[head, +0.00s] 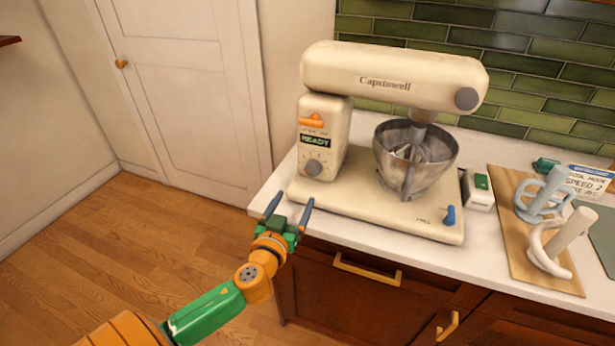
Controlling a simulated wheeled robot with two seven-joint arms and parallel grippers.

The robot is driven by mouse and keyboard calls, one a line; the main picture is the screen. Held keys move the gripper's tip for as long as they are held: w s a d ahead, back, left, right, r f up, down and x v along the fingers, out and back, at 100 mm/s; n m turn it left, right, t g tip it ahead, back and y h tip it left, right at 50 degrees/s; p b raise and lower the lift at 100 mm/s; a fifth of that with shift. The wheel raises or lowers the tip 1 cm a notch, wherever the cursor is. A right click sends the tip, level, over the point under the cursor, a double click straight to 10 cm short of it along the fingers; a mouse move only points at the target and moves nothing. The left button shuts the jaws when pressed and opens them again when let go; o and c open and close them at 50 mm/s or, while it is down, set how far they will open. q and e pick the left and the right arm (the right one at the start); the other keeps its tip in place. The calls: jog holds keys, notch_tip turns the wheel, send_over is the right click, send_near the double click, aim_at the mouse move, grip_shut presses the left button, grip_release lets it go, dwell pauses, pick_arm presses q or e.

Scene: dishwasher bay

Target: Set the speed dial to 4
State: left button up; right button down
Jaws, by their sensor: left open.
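A cream stand mixer (400,75) marked "Capstowell" stands on the white counter. Its speed dial (313,168) is a small grey knob low on the left column, below a display (314,141) that reads "READY". An orange lever (311,121) sits above the display. Which number the dial points to is too small to tell. My left gripper (289,205) is open and empty, in front of the counter's left front edge, below and left of the dial and apart from the mixer. My right gripper is not in view.
A steel bowl (415,172) hangs under the mixer head. A blue lever (450,215) is on the mixer base. To the right are a small white box with a green top (478,190), a wooden board (520,250) with attachments, and a card (588,180) mentioning speed 2. Floor at left is clear.

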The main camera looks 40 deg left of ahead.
aim_at(311, 172)
pick_arm(q)
jog(key=shift+m+t+h, duration=0.4)
jog(key=shift+t, duration=0.2)
jog(key=w, duration=0.1)
jog(key=w+r, duration=0.1)
jog(key=w, duration=0.1)
jog(key=w+r+p, duration=0.1)
jog(key=shift+w+a+r, duration=0.1)
jog(key=shift+w+a, duration=0.05)
jog(key=shift+a, duration=0.1)
jog(key=x, duration=0.4)
jog(key=shift+d+f, duration=0.1)
jog(key=shift+f, duration=0.15)
jog(key=shift+w, duration=0.25)
jog(key=shift+s, duration=0.1)
grip_shut()
